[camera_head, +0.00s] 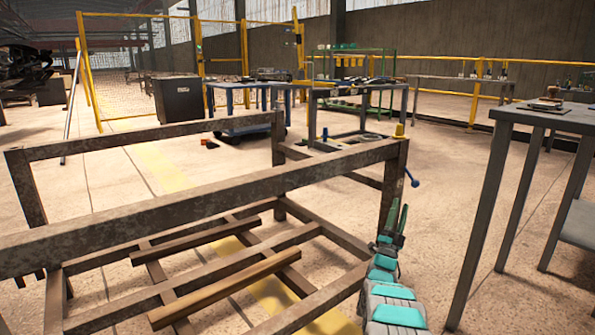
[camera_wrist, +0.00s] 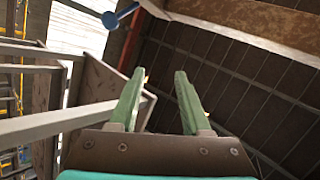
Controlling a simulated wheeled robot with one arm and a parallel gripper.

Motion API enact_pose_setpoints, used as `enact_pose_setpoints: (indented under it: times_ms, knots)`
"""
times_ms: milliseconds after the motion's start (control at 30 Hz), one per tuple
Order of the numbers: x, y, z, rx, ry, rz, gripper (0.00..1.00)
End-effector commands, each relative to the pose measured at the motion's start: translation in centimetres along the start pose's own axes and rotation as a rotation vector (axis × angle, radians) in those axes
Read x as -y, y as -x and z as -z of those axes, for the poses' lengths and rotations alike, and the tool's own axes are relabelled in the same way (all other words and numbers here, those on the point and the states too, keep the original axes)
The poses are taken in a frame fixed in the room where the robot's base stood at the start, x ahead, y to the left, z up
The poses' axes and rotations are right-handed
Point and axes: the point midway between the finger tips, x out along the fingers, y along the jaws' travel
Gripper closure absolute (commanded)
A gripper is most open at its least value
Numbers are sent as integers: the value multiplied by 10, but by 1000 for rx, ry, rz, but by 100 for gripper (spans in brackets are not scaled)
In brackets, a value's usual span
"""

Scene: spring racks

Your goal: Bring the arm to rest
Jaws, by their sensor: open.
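My arm reaches up from the bottom right of the head view, and my gripper (camera_head: 398,208) points upward beside the near right corner post of a brown metal rack (camera_head: 205,205). In the wrist view my gripper (camera_wrist: 155,85) shows two green fingers standing apart with nothing between them. A small blue ball-ended part (camera_head: 412,180) sits by the rack's post, just above the fingers; it also shows in the wrist view (camera_wrist: 122,15). I cannot tell whether the fingers touch the post.
A grey table (camera_head: 545,117) stands close on the right. A blue-framed cart (camera_head: 245,122), a dark cabinet (camera_head: 180,99) and a yellow fence (camera_head: 470,108) are farther back. Open floor (camera_head: 450,185) lies between the rack and the grey table.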

Motion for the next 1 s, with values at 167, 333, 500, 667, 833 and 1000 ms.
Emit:
enact_pose_setpoints:
  times_ms: [167,333,500,667,833,1000]
  knots:
    - [5,-12,-9,56,0,-50,52]
    - [11,-24,-21,136,3,-113,52]
    - [23,-34,-37,268,11,-199,52]
    - [44,-34,-54,455,27,-293,52]
    - [75,-20,-63,665,55,-366,52]
    - [108,10,-60,887,96,-420,52]
